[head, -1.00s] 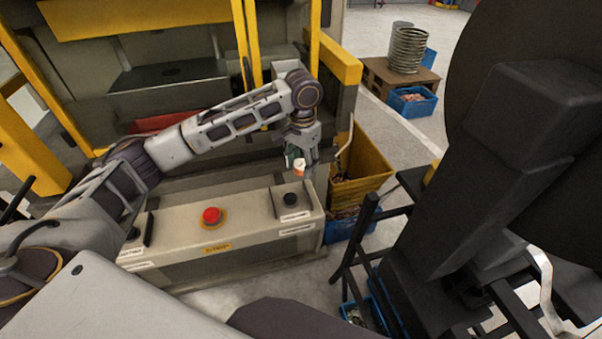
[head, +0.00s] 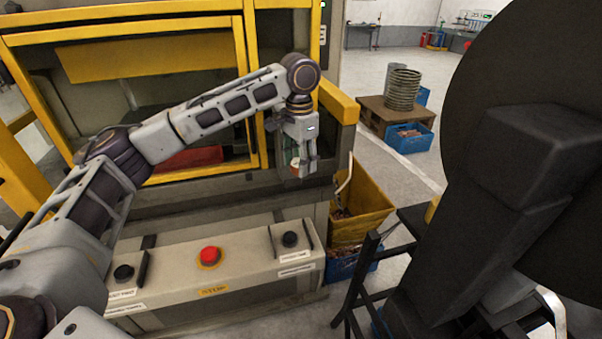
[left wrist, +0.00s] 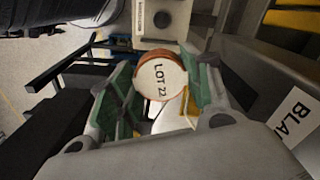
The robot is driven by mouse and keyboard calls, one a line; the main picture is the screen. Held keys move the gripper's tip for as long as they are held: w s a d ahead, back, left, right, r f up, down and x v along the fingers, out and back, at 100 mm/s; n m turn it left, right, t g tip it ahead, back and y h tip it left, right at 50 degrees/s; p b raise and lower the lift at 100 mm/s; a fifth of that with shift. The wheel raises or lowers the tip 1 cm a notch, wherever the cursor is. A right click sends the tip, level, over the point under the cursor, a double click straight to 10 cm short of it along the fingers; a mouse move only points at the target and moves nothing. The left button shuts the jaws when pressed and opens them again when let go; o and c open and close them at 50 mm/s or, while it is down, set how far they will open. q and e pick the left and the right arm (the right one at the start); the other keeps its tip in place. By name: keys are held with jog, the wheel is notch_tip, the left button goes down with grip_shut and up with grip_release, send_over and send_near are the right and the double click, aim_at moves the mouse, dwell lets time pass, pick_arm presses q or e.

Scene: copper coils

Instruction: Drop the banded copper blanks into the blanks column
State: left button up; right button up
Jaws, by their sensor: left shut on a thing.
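My left gripper (head: 301,170) is shut on a round blank. It hangs in front of the yellow-framed machine, above and beyond the right end of the control box. The blank (left wrist: 162,80) has a copper-coloured edge and a white face reading "LOT 22". It sits between the green finger pads in the left wrist view. In the head view the fingers mostly hide it. A white sign (left wrist: 297,122) beginning "BLA" is cut off at the right of the left wrist view. The blanks column itself cannot be made out clearly. My right gripper is not in view.
The control box (head: 225,270) has a red stop button (head: 209,257) and black knobs. A yellow chute (head: 366,207) with copper scraps stands right of it, above a blue crate (head: 345,268). A dark frame (head: 368,292) stands nearer. A wire coil (head: 402,88) stands behind on a pallet.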

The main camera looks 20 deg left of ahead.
pick_arm(q)
jog(key=s+a+r+m, duration=0.1)
jog(key=a+r, duration=0.1)
jog(key=r, duration=0.9)
jog(key=s+a+r+m, duration=0.1)
jog(key=s+a+r, duration=0.1)
jog(key=r, duration=0.9)
jog(key=shift+s+r+m, duration=0.25)
jog(key=shift+r+m, duration=0.05)
